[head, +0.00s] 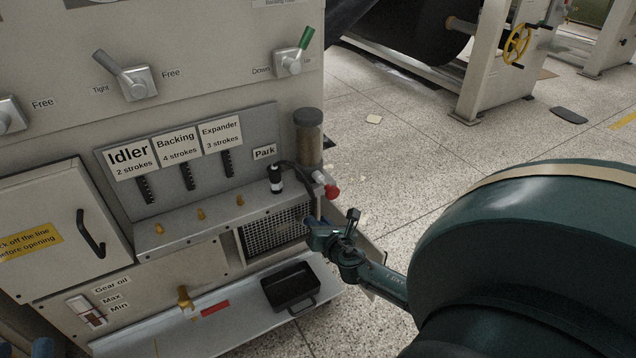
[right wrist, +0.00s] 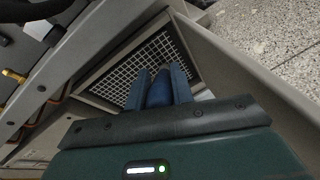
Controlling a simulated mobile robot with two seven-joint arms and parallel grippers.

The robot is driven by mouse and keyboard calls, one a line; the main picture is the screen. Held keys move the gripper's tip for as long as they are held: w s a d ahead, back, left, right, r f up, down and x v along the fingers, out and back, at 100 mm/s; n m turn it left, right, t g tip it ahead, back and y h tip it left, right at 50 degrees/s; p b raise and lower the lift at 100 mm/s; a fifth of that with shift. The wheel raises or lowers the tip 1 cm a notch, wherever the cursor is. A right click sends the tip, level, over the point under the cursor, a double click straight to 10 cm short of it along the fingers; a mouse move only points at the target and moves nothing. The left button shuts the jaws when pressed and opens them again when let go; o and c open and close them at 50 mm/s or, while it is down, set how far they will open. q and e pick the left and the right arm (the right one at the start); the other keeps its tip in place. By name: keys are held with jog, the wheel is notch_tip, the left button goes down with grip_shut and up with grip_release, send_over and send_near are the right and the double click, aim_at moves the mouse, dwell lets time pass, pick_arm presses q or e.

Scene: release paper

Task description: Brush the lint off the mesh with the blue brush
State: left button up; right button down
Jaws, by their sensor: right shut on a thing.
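The mesh (head: 272,232) is a dark framed grille low on the grey machine front, right of the row of brass fittings. It fills the upper middle of the right wrist view (right wrist: 140,62) as a pale grid. My right gripper (head: 314,229) is at the right end of the mesh, shut on the blue brush (right wrist: 159,88). The brush shows as a rounded blue handle between the two fingers and points toward the mesh. Its bristle end is hidden, so contact with the mesh cannot be told. I cannot make out lint on the mesh.
A shelf (head: 225,332) below holds a black tray (head: 291,288) and a red strip. A red knob (head: 331,191) and a capped cylinder (head: 308,138) stand close above my right gripper. A slanted grey panel (right wrist: 250,75) flanks it on the right. Open speckled floor lies beyond.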

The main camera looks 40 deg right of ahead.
jog(key=s, duration=0.2)
jog(key=s+a, duration=0.1)
jog(key=s, duration=0.1)
jog(key=shift+s, duration=0.15)
jog(key=shift+s+a, duration=0.2)
jog(key=shift+s, duration=0.55)
jog(key=s, duration=0.2)
jog(key=shift+s+a, duration=0.4)
